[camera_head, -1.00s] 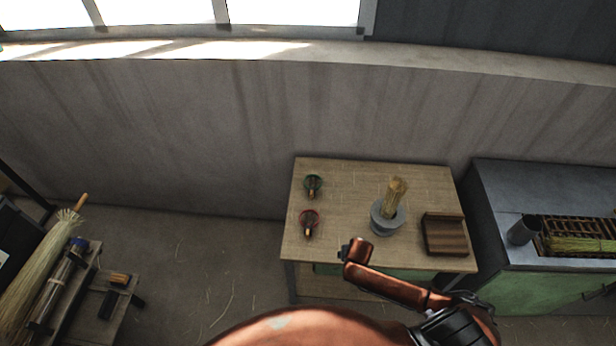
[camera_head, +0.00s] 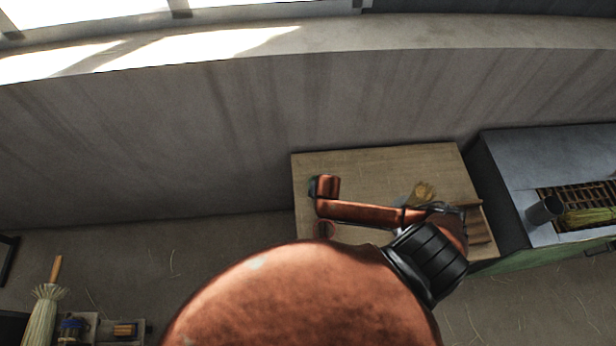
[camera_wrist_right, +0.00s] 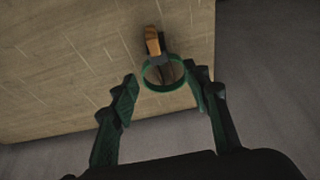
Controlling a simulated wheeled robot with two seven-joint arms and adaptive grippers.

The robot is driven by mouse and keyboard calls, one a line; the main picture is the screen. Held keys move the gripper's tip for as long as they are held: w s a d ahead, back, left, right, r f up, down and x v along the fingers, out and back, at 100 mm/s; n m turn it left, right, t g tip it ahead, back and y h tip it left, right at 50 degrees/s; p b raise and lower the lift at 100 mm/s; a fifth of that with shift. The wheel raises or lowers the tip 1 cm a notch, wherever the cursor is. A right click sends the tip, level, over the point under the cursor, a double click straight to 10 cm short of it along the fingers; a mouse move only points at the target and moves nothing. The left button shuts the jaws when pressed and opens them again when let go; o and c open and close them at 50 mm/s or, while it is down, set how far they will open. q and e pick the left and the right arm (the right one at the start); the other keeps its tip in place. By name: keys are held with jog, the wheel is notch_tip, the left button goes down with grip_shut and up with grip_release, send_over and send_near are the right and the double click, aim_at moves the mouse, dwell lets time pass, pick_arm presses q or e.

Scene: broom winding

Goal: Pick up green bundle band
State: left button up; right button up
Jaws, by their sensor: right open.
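The green bundle band (camera_wrist_right: 163,88) is a thin ring with a wooden-handled tool (camera_wrist_right: 152,40) at its far side, on the table in the right wrist view. My right gripper (camera_wrist_right: 160,80) is open, with its green-padded fingers on either side of the band. I cannot tell how high the fingers are above the tabletop or whether they touch the band. In the head view my copper right arm covers the spot where the band lay, and the right fingers are not clear. My left gripper is not in view.
The wooden table (camera_head: 390,162) also holds a red band (camera_head: 324,230), partly hidden by my arm, and a straw bundle (camera_head: 422,192). A grey cabinet (camera_head: 545,150) with a metal cup (camera_head: 545,209) stands at the right. The wall is behind the table.

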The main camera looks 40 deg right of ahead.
jog(key=shift+w+f, duration=0.15)
jog(key=shift+w, duration=0.05)
jog(key=x, duration=0.3)
jog(key=shift+s+d, duration=0.1)
jog(key=shift+s, duration=0.05)
jog(key=x, duration=0.3)
jog(key=shift+w+d+f, duration=0.15)
jog(key=shift+w+f, duration=0.1)
jog(key=shift+f, duration=0.2)
jog(key=c, duration=0.5)
jog(key=shift+c, duration=0.6)
jog(key=c, duration=0.3)
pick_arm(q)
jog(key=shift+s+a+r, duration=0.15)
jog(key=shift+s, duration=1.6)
pick_arm(e)
jog(key=shift+s, duration=0.1)
grip_shut()
